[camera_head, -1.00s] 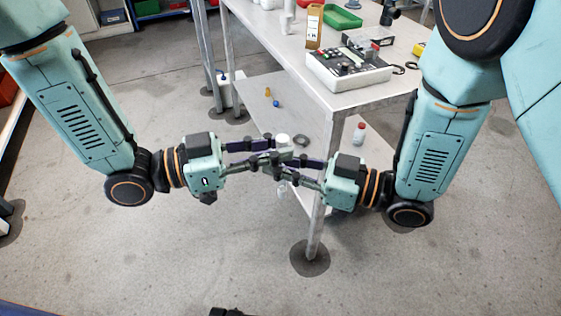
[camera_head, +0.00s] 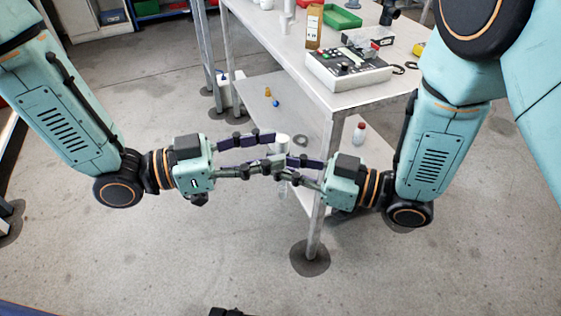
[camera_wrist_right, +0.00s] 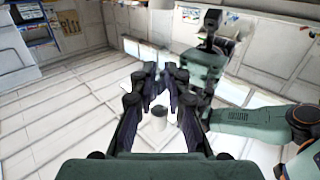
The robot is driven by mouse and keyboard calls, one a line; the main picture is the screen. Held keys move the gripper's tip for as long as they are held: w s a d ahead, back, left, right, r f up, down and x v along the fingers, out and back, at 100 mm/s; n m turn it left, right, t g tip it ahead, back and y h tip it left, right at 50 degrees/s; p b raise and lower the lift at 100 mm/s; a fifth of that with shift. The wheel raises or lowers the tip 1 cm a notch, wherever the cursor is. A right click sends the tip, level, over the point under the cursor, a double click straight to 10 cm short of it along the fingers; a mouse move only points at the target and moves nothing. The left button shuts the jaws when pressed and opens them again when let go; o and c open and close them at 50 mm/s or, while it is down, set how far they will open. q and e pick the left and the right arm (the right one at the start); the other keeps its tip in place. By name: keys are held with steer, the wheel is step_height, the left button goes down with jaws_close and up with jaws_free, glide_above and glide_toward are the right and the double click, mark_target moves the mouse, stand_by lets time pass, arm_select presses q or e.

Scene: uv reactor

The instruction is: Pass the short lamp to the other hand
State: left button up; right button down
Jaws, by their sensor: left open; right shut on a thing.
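The short lamp, a small cylinder with a white top (camera_head: 282,140), stands upright between the fingertips of my two grippers in the head view. My right gripper (camera_head: 286,167) is shut on it from the right. My left gripper (camera_head: 270,152) is open, with its fingertips still close to the lamp on the left. Whether they touch it, I cannot tell. The fingers hide much of the lamp's body. The right wrist view shows a pale cylinder with a dark end (camera_wrist_right: 159,113) between the right fingers (camera_wrist_right: 161,95).
A white workbench (camera_head: 335,101) stands behind the grippers, carrying a control box (camera_head: 347,70) and a green tray (camera_head: 342,17). Its lower shelf (camera_head: 262,122) and front leg (camera_head: 314,232) lie close behind and below. A small red-capped bottle (camera_head: 359,133) is on the right.

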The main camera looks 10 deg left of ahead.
arm_select(q)
steer(key=shift+v, duration=3)
steer(key=s+a+f+n+g+y, duration=0.15)
steer(key=f+n+y, duration=0.35)
steer(key=f, duration=0.5)
steer(key=s+f+n+y, duration=0.3)
steer(key=f+n+y, duration=0.2)
steer(key=f, duration=0.6)
steer(key=s+a+f+n+g+y, duration=0.2)
steer(key=s+a+f+y, duration=0.1)
steer(key=s, duration=0.5)
steer(key=s+a+f+n+g+y, duration=0.2)
steer(key=s+a+f, duration=0.3)
steer(key=s, duration=0.3)
steer(key=shift+a+f+g+y, duration=0.15)
steer(key=shift+f+g+y, duration=0.25)
steer(key=shift+g+y, duration=0.35)
